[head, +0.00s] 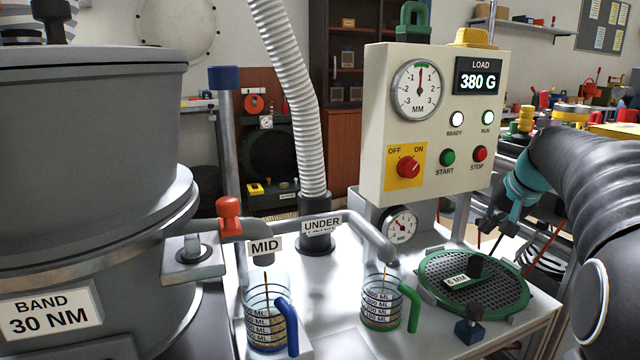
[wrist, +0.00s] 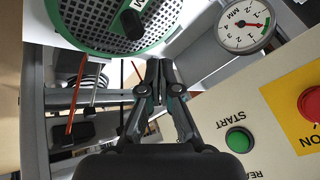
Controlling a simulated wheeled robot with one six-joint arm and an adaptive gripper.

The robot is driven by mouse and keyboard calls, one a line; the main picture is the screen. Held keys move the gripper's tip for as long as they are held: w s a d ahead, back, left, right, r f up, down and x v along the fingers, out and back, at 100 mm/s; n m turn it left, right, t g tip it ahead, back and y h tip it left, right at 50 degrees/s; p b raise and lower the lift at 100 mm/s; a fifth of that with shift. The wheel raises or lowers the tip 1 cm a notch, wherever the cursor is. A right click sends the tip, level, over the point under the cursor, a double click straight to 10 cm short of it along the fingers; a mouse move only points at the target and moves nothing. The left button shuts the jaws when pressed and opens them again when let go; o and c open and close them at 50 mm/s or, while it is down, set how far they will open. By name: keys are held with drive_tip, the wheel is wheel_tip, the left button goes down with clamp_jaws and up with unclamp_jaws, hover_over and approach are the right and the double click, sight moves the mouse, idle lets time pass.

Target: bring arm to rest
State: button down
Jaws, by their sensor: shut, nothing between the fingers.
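My arm comes in from the right edge of the head view. My gripper (head: 488,226) hangs in front of the bench, just right of the control panel (head: 385,120) and above the green-rimmed sieve (head: 505,292). In the wrist view my gripper (wrist: 158,72) has its fingertips together with nothing held. The sieve (wrist: 68,18) shows beyond them at the upper left, and the panel (wrist: 262,120) lies to the right. I see no contact between the gripper and either one.
A large grey drum (head: 90,130) labelled BAND 30 NM fills the left. MID (head: 268,315) and UNDER (head: 381,300) jugs stand on the white bench (head: 435,335) beneath spouts. A ribbed hose (head: 285,80) rises behind. A dial gauge (head: 400,224) sits below the panel.

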drive_tip(key=s+a+f+n, duration=0.2)
drive_tip(key=s+a+f, duration=0.2)
drive_tip(key=s+a, duration=0.3)
drive_tip(key=s+a+f+n, duration=0.2)
drive_tip(key=s+a+f, duration=0.2)
drive_tip(key=s, duration=0.9)
drive_tip(key=s+a+f+n+g+h, duration=0.1)
drive_tip(key=s+a+f, duration=0.3)
drive_tip(key=s+a, duration=0.5)
drive_tip(key=shift+s+a+n, duration=0.35)
drive_tip(key=shift+s+n, duration=0.05)
drive_tip(key=shift+s, duration=0.05)
